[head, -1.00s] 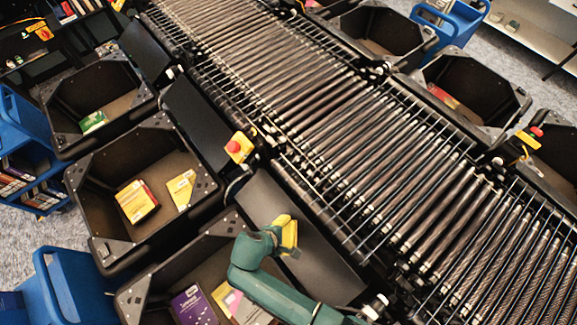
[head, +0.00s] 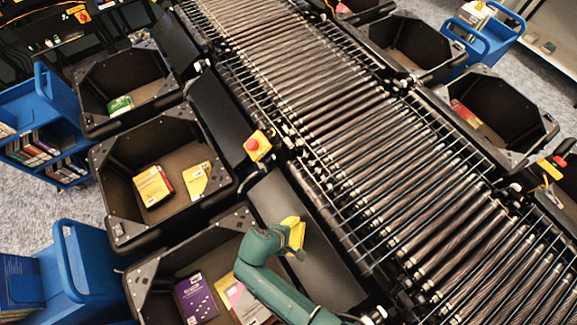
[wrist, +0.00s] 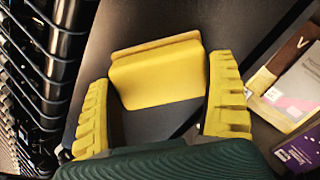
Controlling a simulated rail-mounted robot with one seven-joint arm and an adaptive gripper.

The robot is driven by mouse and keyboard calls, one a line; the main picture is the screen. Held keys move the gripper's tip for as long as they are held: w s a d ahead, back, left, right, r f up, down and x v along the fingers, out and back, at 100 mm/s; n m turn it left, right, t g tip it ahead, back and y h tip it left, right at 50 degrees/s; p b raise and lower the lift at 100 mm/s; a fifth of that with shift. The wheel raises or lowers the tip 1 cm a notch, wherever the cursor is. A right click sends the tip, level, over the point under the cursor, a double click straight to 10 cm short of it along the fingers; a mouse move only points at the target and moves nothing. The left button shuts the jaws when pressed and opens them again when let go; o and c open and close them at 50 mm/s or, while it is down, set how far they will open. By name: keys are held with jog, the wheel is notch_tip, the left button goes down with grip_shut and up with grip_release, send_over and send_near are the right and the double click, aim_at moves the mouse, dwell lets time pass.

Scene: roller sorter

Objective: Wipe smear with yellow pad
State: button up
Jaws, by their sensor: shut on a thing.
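My gripper (head: 290,238) is shut on the yellow pad (wrist: 160,72). In the wrist view, the pad sits between the two ribbed yellow fingers (wrist: 226,95). My gripper and pad are over the dark chute panel (head: 325,265) between the rollers and the nearest bin. The panel shows behind the pad in the wrist view (wrist: 130,25); I cannot tell whether the pad touches it. I see no clear smear on the visible part of the panel; the pad and my gripper cover some of it.
The roller conveyor (head: 350,150) runs along the right of the panel. A black bin (head: 150,285) with a purple book (head: 196,299) stands at its left. A red stop button on a yellow box (head: 257,145) stands above the panel. A blue cart (head: 85,265) is at lower left.

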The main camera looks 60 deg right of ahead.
aim_at(297, 244)
jog(key=shift+s+a+f+p, duration=0.1)
jog(key=shift+s+a+p, duration=0.2)
jog(key=shift+s, duration=0.45)
jog(key=shift+s+a+p, duration=0.15)
jog(key=shift+s+a, duration=0.25)
jog(key=shift+s, duration=0.3)
jog(key=shift+s+a, duration=0.55)
jog(key=shift+s, duration=0.55)
jog(key=shift+s+a, duration=0.5)
jog(key=shift+s, duration=0.55)
jog(key=shift+s+a, duration=0.55)
jog(key=shift+s, duration=0.55)
jog(key=v, duration=0.6)
jog(key=shift+v, duration=1.55)
jog(key=shift+w, duration=0.1)
